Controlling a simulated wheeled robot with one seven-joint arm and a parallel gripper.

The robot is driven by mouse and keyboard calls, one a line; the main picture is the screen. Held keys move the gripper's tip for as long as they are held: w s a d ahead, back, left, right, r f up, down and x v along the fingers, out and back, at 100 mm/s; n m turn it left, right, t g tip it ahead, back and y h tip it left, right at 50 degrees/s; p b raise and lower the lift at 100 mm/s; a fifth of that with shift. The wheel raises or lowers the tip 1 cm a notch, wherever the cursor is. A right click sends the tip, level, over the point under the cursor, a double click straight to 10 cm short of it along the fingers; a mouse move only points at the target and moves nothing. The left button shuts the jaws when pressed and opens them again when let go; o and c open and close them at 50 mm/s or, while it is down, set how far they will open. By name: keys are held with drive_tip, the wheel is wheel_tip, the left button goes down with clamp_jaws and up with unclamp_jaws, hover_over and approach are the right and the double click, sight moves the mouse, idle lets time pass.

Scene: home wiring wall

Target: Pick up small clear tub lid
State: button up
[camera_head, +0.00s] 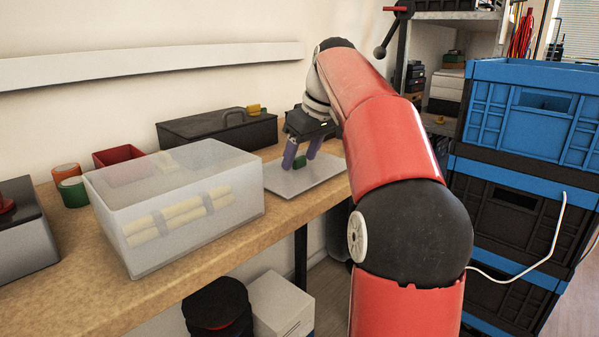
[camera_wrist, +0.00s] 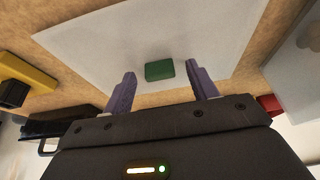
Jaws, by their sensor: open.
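The small clear tub lid (camera_head: 309,174) is a thin, pale, flat sheet with a green handle block (camera_head: 299,161) at its middle. It lies on the wooden bench near the front edge. In the wrist view the lid (camera_wrist: 110,45) fills the upper middle, and the green block (camera_wrist: 160,70) shows between and slightly beyond the fingers. My gripper (camera_head: 300,163) has two purple fingers. It is open and points down over the lid, with the fingers on either side of the block. In the wrist view my gripper (camera_wrist: 161,80) shows a gap on both sides of the block.
A clear tub (camera_head: 180,205) with rolled cream items stands left of the lid. A black case (camera_head: 215,131) with a yellow piece on it is behind. A red bin (camera_head: 117,155) and round containers stand farther left. Blue and black crates (camera_head: 530,110) stand right of my arm.

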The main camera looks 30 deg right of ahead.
drive_tip(key=c, duration=1.1)
drive_tip(key=shift+r, duration=0.15)
